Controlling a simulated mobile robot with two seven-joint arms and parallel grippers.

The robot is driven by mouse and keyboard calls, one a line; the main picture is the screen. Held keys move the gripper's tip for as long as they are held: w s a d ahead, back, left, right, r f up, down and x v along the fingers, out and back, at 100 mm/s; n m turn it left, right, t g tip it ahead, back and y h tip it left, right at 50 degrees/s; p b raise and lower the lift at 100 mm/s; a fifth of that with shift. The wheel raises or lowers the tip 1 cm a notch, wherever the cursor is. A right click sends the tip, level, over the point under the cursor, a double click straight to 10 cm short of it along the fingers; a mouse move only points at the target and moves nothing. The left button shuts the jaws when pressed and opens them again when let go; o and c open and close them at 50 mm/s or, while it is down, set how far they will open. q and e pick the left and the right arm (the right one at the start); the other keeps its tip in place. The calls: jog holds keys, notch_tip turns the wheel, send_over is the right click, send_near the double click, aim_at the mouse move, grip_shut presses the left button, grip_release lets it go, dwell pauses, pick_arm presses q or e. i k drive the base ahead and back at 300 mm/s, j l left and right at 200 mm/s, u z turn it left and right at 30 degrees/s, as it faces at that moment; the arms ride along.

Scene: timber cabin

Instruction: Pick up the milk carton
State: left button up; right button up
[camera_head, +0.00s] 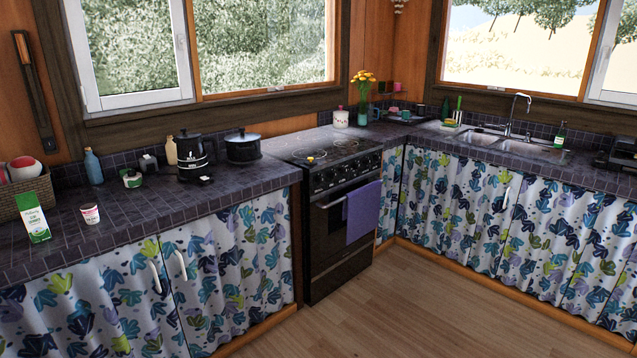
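The milk carton (34,217) is a green and white box. It stands upright on the dark tiled counter (140,210) at the far left of the head view, in front of a woven basket. No gripper touches it. Neither my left gripper nor my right gripper shows in this view.
A woven basket (30,193) stands behind the carton, and a small white-and-pink cup (90,214) stands to its right. A blue bottle (93,167), a black kettle (190,158) and a pot (242,147) stand farther back. Wooden floor (390,305) before the cabinets is clear.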

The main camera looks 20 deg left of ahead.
aim_at(31, 212)
jog(key=i+j+u, duration=0.15)
jog(key=i+u, duration=0.15)
jog(key=u, duration=0.15)
jog(key=i+u, duration=0.65)
jog(key=u, duration=0.3)
